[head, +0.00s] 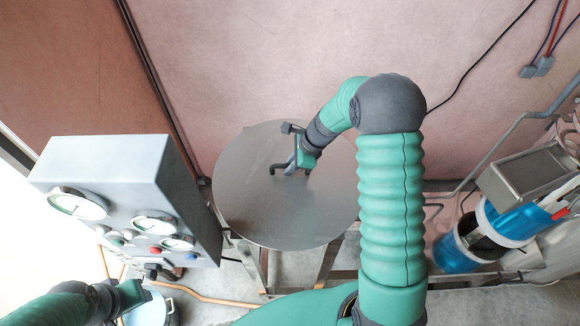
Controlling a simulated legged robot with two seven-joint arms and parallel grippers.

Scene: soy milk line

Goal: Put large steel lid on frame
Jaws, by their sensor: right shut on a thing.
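The large steel lid (262,215) is a round, flat grey disc in the middle of the head view. My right gripper (284,169) reaches over it from the right and is shut on the lid's dark handle near its centre. The metal frame (328,262) shows as legs and bars below the lid's lower edge. The lid hides the frame's top, so I cannot tell whether the two touch. My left gripper (136,296) is at the lower left, away from the lid, and its fingers are not clear.
A grey control box (105,185) with gauges and buttons stands left of the lid. A blue bucket (150,308) is by my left gripper. Blue and white cylinders (505,222) with a steel box (530,178) stand at the right. A pink wall (270,60) is behind.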

